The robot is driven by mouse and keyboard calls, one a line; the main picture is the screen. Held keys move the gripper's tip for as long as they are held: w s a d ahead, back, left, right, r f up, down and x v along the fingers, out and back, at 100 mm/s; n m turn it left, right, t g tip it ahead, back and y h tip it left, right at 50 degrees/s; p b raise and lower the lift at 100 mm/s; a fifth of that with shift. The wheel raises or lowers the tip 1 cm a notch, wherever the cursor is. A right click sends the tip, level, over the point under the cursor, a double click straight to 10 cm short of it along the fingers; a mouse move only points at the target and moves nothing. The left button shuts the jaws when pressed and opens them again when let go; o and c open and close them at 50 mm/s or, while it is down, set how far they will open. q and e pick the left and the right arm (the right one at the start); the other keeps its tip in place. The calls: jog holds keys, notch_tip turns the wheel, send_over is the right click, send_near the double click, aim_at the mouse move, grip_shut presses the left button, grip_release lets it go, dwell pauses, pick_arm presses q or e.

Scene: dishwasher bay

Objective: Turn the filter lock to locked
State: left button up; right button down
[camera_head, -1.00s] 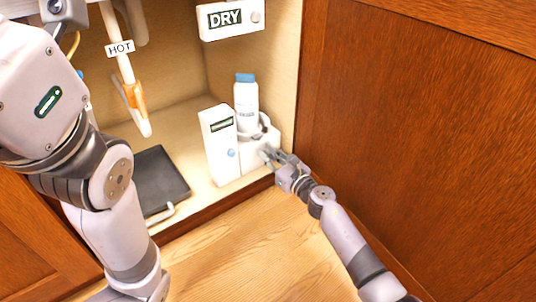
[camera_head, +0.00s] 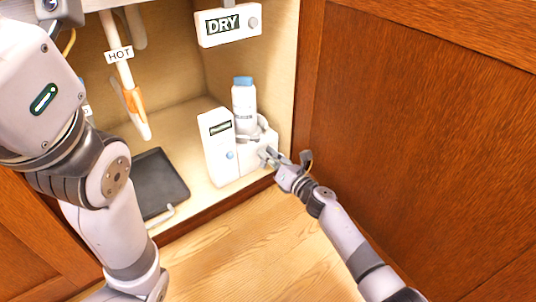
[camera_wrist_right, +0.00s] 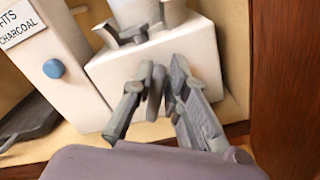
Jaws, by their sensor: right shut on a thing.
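The white filter housing (camera_head: 258,162) stands on the cabinet floor near its right front corner. In the right wrist view its front face (camera_wrist_right: 115,75) shows close up. A small grey lever (camera_wrist_right: 155,92), likely the filter lock, sticks out from this face. My right gripper (camera_wrist_right: 162,82) is shut on the lever, with a finger on each side hiding part of it. In the head view my right gripper (camera_head: 268,155) touches the housing's front. No locked or unlocked mark is readable. My left arm fills the left side; its gripper does not show.
A white bottle with a blue cap (camera_head: 243,100) stands in the housing. Left of it is a white box with a blue button (camera_head: 217,150). A black tray (camera_head: 158,182), a HOT pipe and a DRY panel (camera_head: 228,24) are nearby. A wooden door (camera_head: 420,130) is close on the right.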

jog(key=shift+s+a, duration=0.1)
jog(key=shift+a, duration=0.1)
dwell(0.4)
jog(key=c, duration=1.7)
grip_release()
jog(key=shift+o, duration=0.6)
jog(key=shift+d, duration=0.1)
